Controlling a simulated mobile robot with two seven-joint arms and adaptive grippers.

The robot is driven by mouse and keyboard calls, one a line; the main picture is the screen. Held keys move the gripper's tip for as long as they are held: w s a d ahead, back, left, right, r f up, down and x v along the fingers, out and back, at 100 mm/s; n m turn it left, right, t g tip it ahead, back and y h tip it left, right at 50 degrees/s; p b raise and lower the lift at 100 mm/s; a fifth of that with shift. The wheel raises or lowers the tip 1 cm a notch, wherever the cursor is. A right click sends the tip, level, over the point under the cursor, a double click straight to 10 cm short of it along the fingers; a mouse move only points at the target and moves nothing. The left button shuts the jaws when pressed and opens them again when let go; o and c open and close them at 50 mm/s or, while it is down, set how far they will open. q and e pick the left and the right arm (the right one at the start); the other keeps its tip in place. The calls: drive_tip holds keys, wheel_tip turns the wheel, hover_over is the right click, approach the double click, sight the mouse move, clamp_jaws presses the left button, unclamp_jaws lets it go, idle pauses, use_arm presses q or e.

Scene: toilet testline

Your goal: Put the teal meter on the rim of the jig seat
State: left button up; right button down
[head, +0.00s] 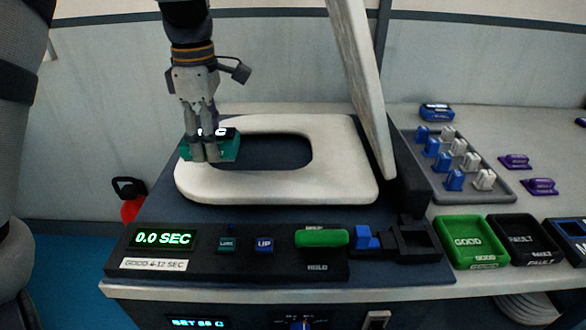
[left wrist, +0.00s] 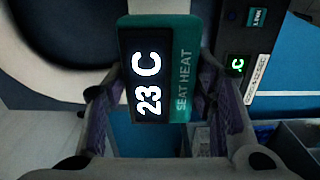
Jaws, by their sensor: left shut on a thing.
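The teal meter (head: 224,150) is at the left part of the white jig seat (head: 345,170) in the head view. In the left wrist view the meter (left wrist: 183,70) reads "23 C" beside the words "SEAT HEAT". My left gripper (head: 205,154) comes down from above and is shut on the meter; its fingers (left wrist: 165,105) flank the meter in the left wrist view. The meter overlaps the seat's left rim in the head view; I cannot tell whether it touches the rim. The seat's white ring (left wrist: 60,70) also shows in the left wrist view. My right gripper is not in view.
A raised white lid (head: 362,85) stands behind the seat's right side. A control panel (head: 270,252) with a "0.0 SEC" display runs along the front. At right are a rack (head: 455,165) of blue and white pieces, a green "GOOD" tray (head: 470,241) and a black "FAULT" tray (head: 522,240).

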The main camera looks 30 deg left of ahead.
use_arm(q)
hover_over(289, 183)
drive_tip(key=shift+s+f, duration=0.15)
drive_tip(key=shift+f, duration=0.5)
wheel_tip(289, 183, down, 5)
drive_tip(key=shift+a+f, duration=0.1)
drive_tip(key=shift+f, duration=0.05)
drive_tip(key=shift+w+f, duration=0.2)
drive_tip(key=shift+s, duration=0.1)
drive_tip(key=shift+f, duration=0.2)
drive_tip(key=o, duration=1.3)
drive_tip(key=shift+o, duration=0.2)
